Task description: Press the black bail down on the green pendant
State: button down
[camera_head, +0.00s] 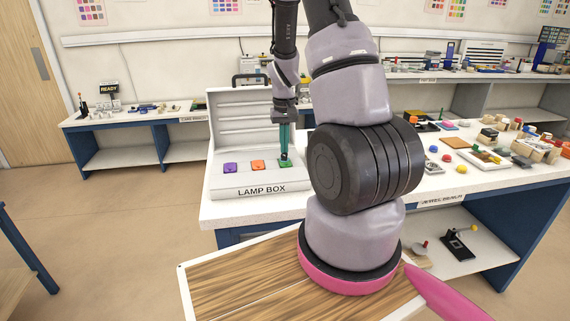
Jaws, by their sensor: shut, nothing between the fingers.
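The green pendant (290,163) lies in the white lamp box (262,190), at the right end of a row on its light surface. A small dark spot at the green pendant, right under my fingertips, looks like the black bail (284,157); it is too small to tell how it sits. My gripper (285,150) points straight down over the green pendant with its teal fingers shut and nothing between them. The fingertips are at or just above the dark spot; I cannot tell whether they touch it.
A purple pendant (230,168) and an orange pendant (258,165) lie left of the green one. The box's raised lid (233,120) stands behind them. Many small parts crowd the bench to the right, around a brown square (455,142). My arm hides the bench's middle.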

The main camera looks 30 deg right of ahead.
jog(key=shift+r, duration=0.1)
jog(key=shift+r, duration=3.4)
jog(key=s+a+r+t+y, duration=0.1)
jog(key=s+a+r+t, duration=0.2)
jog(key=r, duration=0.5)
jog(key=s+a+r+t, duration=0.1)
jog(key=s+a+r, duration=0.3)
jog(key=r, duration=0.5)
jog(key=s+a+r+t, duration=0.1)
jog(key=s+a+r, duration=0.2)
jog(key=s, duration=0.3)
jog(key=s+a+r+m+t+y, duration=0.1)
jog(key=s+a+r+t, duration=0.1)
jog(key=s+r, duration=0.3)
jog(key=shift+s+a+r, duration=0.2)
jog(key=shift+s+a, duration=0.5)
jog(key=shift+s, duration=0.15)
